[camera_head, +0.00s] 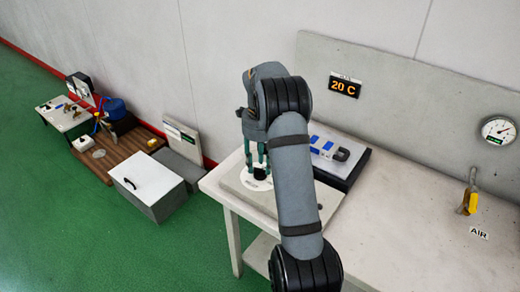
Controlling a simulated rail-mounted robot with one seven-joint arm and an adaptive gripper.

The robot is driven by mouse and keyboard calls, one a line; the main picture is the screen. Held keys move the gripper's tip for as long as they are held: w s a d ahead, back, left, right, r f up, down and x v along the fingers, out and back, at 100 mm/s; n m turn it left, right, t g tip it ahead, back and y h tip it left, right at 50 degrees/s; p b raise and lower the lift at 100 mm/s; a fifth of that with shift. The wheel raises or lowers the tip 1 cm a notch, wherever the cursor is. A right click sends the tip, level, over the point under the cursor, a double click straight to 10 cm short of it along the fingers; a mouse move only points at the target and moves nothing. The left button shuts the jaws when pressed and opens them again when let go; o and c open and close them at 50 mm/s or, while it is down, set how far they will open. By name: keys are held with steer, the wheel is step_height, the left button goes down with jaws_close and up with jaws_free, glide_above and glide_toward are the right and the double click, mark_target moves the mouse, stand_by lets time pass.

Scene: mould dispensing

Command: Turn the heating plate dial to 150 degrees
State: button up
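The dial is a black knob (260,173) on a round white face, on the front left part of the grey heating plate (232,183). The plate sits at the left end of the workbench. My gripper (259,166) points down over the dial, with its two green fingers apart, one on each side of the knob. I cannot tell whether the fingers touch it. The dial's markings are too small to read. My arm hides much of the plate. The wall display (344,86) reads 20 C in orange.
Behind my arm, a dark-based block with a blue and white top (330,150) stands on the bench. A gauge (498,130) and a yellow-handled air valve (468,202) are at the right. The bench (420,220) between is clear.

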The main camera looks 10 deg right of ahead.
mark_target(260, 171)
step_height(260, 171, up, 10)
steer(key=shift+r, duration=0.15)
stand_by(0.6)
step_height(260, 171, down, 12)
steer(key=shift+f, duration=0.15)
stand_by(0.4)
steer(key=shift+r, duration=0.2)
